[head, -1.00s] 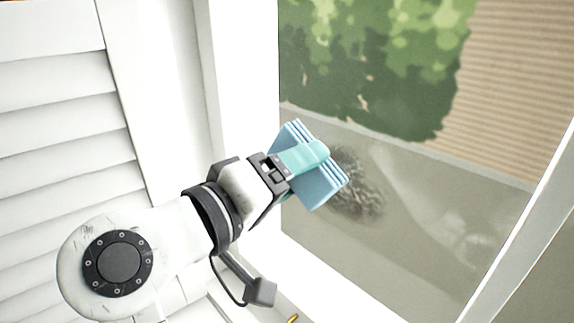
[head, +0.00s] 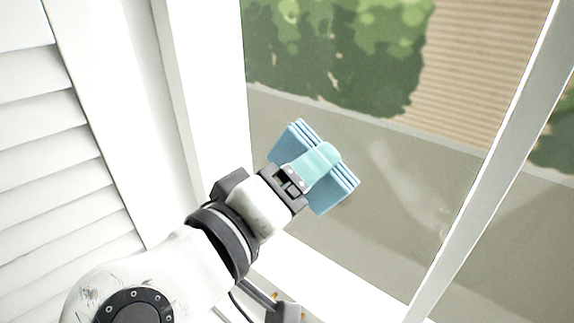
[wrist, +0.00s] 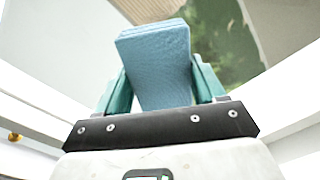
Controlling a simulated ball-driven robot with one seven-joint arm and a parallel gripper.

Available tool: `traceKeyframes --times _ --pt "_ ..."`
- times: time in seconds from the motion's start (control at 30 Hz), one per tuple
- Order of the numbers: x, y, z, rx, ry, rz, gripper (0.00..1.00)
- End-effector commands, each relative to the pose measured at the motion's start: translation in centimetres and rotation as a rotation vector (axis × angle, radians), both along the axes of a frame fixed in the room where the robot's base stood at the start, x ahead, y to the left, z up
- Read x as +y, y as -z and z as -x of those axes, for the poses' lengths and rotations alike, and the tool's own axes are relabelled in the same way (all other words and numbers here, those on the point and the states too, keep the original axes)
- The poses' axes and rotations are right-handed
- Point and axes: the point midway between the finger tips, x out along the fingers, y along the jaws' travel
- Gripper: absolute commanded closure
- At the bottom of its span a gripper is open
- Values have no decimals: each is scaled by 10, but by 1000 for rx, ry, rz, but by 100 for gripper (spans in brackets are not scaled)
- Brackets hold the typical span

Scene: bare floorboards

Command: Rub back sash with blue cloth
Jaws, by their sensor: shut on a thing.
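The blue cloth (head: 337,192) is a folded, layered pad held in my gripper (head: 318,165), with a teal finger across it. In the wrist view the cloth (wrist: 155,50) stands between both teal fingers of my gripper (wrist: 160,82). The back sash (head: 375,215) is a white-framed glass pane behind the cloth. The cloth is in front of its lower left part; whether it touches the glass I cannot tell. A faint pale smear (head: 425,208) shows on the glass right of the cloth. No dark patch shows now; the cloth hides part of the pane.
A white louvred shutter (head: 45,170) stands at the left, beside the white window frame (head: 180,90). A white upright bar (head: 490,170) borders the pane at the right. Green foliage (head: 335,50) and a tan wall (head: 465,75) show through the glass.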

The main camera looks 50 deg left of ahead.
Motion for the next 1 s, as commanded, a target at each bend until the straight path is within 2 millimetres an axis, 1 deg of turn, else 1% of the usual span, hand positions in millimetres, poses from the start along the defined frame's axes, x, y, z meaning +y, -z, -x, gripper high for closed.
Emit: traceKeyframes --times 0.03,0.1,0.37,0.7,0.87,1.0 --pt "-5 0 -2 2 3 0 59" --pt "-9 0 -2 2 3 0 59" --pt "-17 -1 -4 1 3 -1 59" --pt "-42 -1 -11 0 2 -1 59" --pt "-46 0 -11 1 1 -1 59" --pt "-46 5 -11 1 2 0 59"
